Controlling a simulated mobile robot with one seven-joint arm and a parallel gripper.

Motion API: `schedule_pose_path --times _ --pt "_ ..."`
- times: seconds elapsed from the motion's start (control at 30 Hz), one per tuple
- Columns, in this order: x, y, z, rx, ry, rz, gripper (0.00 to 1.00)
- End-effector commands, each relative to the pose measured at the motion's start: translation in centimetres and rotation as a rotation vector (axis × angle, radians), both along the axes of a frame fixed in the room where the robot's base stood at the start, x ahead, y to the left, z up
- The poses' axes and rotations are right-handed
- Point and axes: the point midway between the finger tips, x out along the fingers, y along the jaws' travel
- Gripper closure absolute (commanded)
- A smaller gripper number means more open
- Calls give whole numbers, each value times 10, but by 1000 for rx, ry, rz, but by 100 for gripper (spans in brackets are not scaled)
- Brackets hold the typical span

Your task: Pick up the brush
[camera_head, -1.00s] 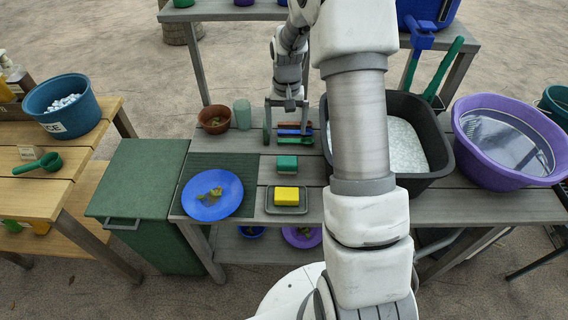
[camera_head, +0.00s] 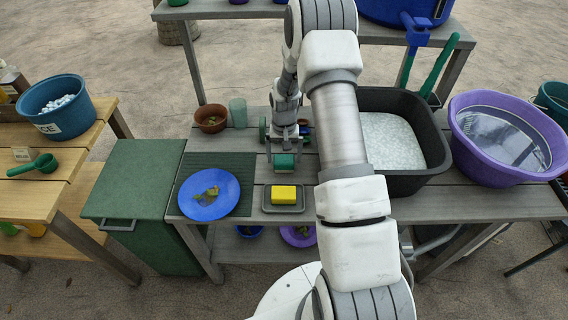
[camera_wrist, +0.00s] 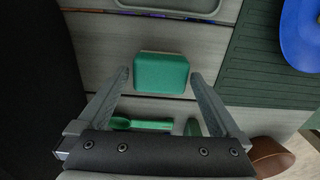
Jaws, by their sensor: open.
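A small green block (camera_wrist: 162,72), which looks like the brush, lies on the grey slatted table (camera_head: 450,200). In the head view the green block (camera_head: 284,161) is just behind the yellow sponge and partly covered by my gripper. My gripper (camera_head: 284,157) is open and points down over it. In the wrist view my gripper (camera_wrist: 160,76) has one fingertip on each side of the block, with a gap on both sides. I cannot tell how far above the table the fingertips are.
A yellow sponge (camera_head: 284,194) sits on a grey tray (camera_head: 268,208) in front. A blue plate (camera_head: 232,203) is to the left. Green utensils (camera_wrist: 140,124) lie behind the block. A brown bowl (camera_head: 211,119), a cup (camera_head: 238,112) and a black basin (camera_head: 437,148) stand nearby.

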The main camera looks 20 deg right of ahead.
Motion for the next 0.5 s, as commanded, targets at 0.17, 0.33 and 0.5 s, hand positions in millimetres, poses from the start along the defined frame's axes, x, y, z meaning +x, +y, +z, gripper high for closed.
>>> schedule_pose_path --times 0.17,0.33,0.5 --pt "0 1 -17 0 1 0 0" --pt "0 1 -19 1 0 0 0" --pt "0 1 -19 0 0 0 18"
